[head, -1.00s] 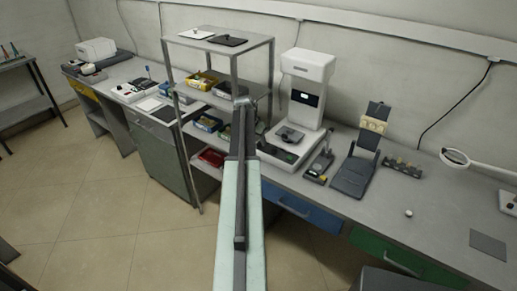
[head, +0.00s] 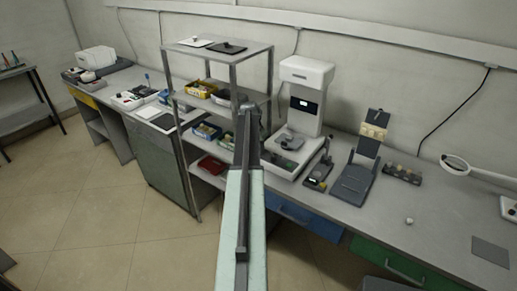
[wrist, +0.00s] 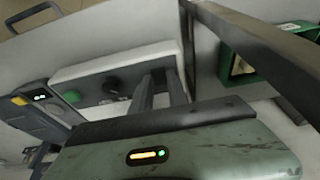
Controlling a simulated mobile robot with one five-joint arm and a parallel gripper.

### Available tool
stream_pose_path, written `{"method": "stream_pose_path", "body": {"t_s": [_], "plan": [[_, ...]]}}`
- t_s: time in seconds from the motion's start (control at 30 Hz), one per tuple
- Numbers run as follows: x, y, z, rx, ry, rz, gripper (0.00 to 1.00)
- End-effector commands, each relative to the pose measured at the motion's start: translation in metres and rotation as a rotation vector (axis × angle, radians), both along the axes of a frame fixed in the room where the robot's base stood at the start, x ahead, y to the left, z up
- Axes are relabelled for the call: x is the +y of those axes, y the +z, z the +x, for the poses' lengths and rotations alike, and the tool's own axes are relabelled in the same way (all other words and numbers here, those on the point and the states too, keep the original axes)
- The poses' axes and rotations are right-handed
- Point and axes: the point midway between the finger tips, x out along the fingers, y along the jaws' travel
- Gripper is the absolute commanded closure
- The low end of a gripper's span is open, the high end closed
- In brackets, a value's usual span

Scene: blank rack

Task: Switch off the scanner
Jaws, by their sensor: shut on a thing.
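A tall white machine (head: 307,82) with a small dark screen and a low base stands on the bench right of the shelf rack; it looks like the scanner. My gripper is hidden in the head view behind the end of my arm. A dark round knob (wrist: 112,85) and a green button (wrist: 72,97) sit left of the fingers on this panel.
A metal shelf rack (head: 232,50) with yellow and blue bins stands close beside my arm; a rack bar (wrist: 265,55) crosses the wrist view at right. A device with a lit display (wrist: 38,98) is at left. Bare bench lies around a small white knob (head: 408,221).

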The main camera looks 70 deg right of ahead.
Motion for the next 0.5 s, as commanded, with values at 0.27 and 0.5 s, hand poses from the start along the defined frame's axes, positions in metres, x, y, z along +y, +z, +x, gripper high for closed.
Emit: {"method": "stream_pose_path", "body": {"t_s": [0.27, 0.5], "plan": [[-0.0006, -0.0002, 0.0002, 0.000, 0.002, -0.006, 0.58], [-0.0004, -0.0001, 0.0004, 0.001, 0.001, -0.006, 0.58]]}}
